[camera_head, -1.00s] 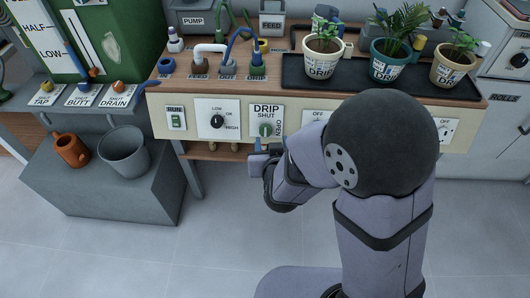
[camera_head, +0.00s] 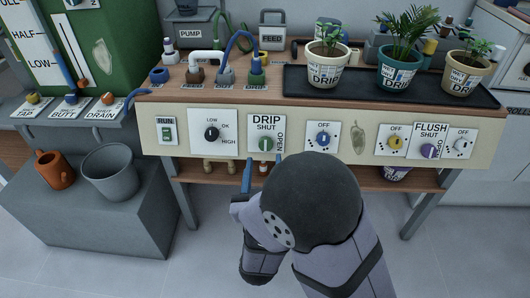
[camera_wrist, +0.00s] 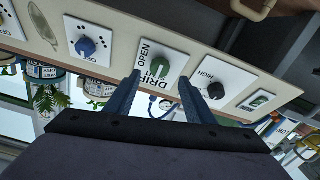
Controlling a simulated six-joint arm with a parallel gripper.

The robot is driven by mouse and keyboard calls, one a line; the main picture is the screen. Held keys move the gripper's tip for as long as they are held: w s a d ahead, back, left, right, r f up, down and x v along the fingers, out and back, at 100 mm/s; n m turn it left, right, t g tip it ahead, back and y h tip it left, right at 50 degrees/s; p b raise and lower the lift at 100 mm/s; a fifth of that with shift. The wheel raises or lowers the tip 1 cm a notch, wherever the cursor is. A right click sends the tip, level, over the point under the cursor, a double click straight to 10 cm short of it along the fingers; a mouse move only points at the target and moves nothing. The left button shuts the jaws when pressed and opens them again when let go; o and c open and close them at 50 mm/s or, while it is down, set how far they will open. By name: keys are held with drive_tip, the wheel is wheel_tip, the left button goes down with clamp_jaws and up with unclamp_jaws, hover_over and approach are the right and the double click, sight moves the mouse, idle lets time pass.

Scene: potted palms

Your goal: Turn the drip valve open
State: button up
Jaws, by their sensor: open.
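The drip valve is a green knob (camera_head: 265,144) on a white plate marked DRIP, with SHUT above it and OPEN to its right. Its grip looks roughly upright, toward SHUT. The knob also shows in the wrist view (camera_wrist: 160,68), where the plate appears upside down. My gripper (camera_head: 262,168) is just below the plate in the head view, partly hidden by my own arm. In the wrist view its two blue fingers (camera_wrist: 160,80) are apart, with the knob lined up between their tips. The fingers look empty; I cannot tell the exact gap to the knob.
A black-pointer dial (camera_head: 211,133) is left of the DRIP plate, and a blue OFF knob (camera_head: 323,139) is right of it. A RUN switch (camera_head: 167,129) and FLUSH knob (camera_head: 429,151) share the panel. Potted plants stand on a black tray (camera_head: 300,85) above.

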sight(265, 147)
drive_tip(key=shift+w+b, duration=0.5)
drive_tip(key=shift+w, duration=2.55)
drive_tip(key=c, duration=1.1)
